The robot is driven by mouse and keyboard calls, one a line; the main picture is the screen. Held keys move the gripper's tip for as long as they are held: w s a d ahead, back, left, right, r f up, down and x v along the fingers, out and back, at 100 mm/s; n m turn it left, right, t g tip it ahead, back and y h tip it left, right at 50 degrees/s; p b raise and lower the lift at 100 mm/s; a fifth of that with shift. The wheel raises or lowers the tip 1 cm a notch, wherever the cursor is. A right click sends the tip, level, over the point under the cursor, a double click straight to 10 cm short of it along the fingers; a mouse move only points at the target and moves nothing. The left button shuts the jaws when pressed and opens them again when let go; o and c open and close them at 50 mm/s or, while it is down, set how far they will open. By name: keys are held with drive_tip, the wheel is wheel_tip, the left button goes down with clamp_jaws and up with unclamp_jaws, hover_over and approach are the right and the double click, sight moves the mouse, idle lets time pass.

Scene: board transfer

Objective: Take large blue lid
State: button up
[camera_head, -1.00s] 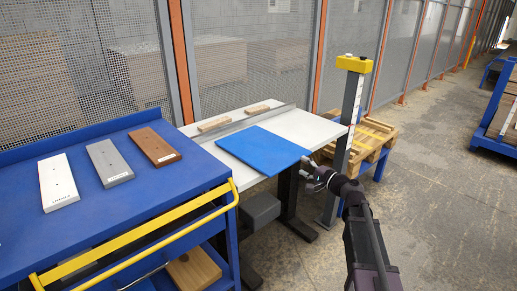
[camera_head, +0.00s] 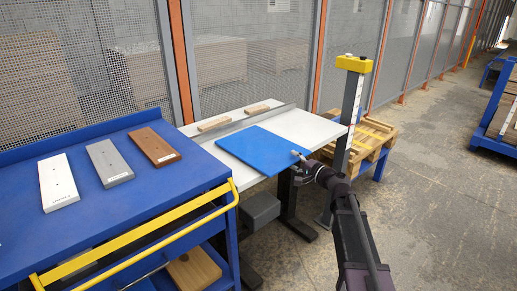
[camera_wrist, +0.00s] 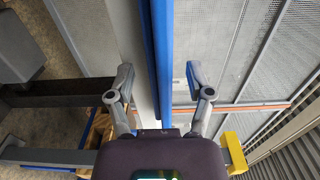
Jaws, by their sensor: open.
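The large blue lid (camera_head: 262,148) is a flat blue panel lying on the white table (camera_head: 232,113), its near right part reaching past the table's edge. My gripper (camera_head: 300,160) is at the lid's right corner. In the wrist view the lid (camera_wrist: 160,45) shows almost edge-on as a blue strip, with the pale table beside it on the left. There my gripper (camera_wrist: 158,78) is open, its two fingers apart on either side of the strip. I see no finger pressing on the lid.
A blue cart (camera_head: 90,215) with a yellow handle stands at the left. White (camera_head: 58,182), grey (camera_head: 109,162) and brown (camera_head: 154,145) boards lie on it. A grey post with a yellow cap (camera_head: 354,64) rises right of the table.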

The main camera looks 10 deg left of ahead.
clamp_jaws()
drive_tip(key=shift+r, duration=0.2)
wheel_tip(320, 180, up, 4)
drive_tip(key=p, duration=0.4)
drive_tip(key=shift+f, duration=0.2)
drive_tip(key=r+p+v, duration=0.1)
drive_tip(key=v, duration=1.5)
drive_tip(key=shift+s+a, duration=0.2)
drive_tip(key=shift+s, duration=0.1)
drive_tip(key=shift+r, duration=0.15)
wheel_tip(320, 180, up, 6)
drive_tip(key=p, duration=0.6)
